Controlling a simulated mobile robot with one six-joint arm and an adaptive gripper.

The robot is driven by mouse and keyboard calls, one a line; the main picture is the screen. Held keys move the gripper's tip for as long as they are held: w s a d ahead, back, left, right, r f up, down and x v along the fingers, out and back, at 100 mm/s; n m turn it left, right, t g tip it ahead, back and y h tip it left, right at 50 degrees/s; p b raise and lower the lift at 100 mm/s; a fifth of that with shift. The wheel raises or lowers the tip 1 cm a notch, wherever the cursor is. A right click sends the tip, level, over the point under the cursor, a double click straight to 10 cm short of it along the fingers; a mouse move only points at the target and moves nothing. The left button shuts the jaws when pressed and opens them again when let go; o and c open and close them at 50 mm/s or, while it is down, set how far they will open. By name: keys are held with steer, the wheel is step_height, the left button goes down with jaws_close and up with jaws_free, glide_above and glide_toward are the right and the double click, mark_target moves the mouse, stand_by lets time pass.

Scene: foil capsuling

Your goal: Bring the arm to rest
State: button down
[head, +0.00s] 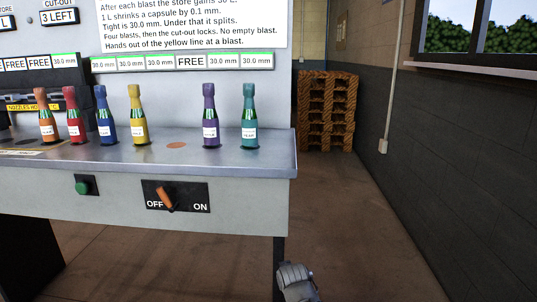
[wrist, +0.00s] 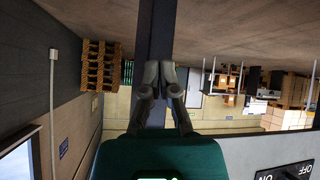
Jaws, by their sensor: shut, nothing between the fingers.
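My gripper (head: 297,284) shows at the bottom of the head view, low beside the right front leg of the bench (head: 215,210). In the wrist view my gripper (wrist: 164,80) is shut, with its fingertips together and nothing between them. The wrist picture is upside down, and the bench leg (wrist: 156,30) runs behind the fingers. The gripper is below the bench top and apart from the bottles. Whether it touches the leg cannot be told.
Several capsuled bottles stand on the bench, among them a yellow one (head: 138,118) and a teal one (head: 249,120). The orange switch (head: 165,199) and green button (head: 82,186) are on the bench front. Pallets (head: 328,110) stand at the back. The floor at right is clear.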

steer(key=s+d+f+m+g+p, duration=0.1)
steer(key=s+d+f+m+g, duration=0.1)
steer(key=s+d+g, duration=0.4)
steer(key=s+d+f+m+g+p, duration=0.1)
steer(key=s+d+f+g, duration=0.25)
steer(key=s+d, duration=0.35)
step_height(320, 180, up, 38)
steer(key=s+a+p, duration=0.1)
steer(key=p, duration=3.5)
steer(key=shift+h, duration=0.4)
steer(key=shift+a, duration=0.1)
steer(key=w+a+r+m+t+y, duration=0.1)
steer(key=w+a, duration=0.3)
steer(key=a, duration=0.9)
steer(key=w+a+r+m+t+y+p, duration=0.1)
steer(key=w+a+m, duration=0.3)
steer(key=a, duration=0.9)
steer(key=w+a+r+m+t+y, duration=0.2)
steer(key=w+a+m+y, duration=0.1)
steer(key=a, duration=1.1)
steer(key=shift+w+r+t, duration=0.15)
steer(key=shift+w+t, duration=0.2)
steer(key=shift+w, duration=0.25)
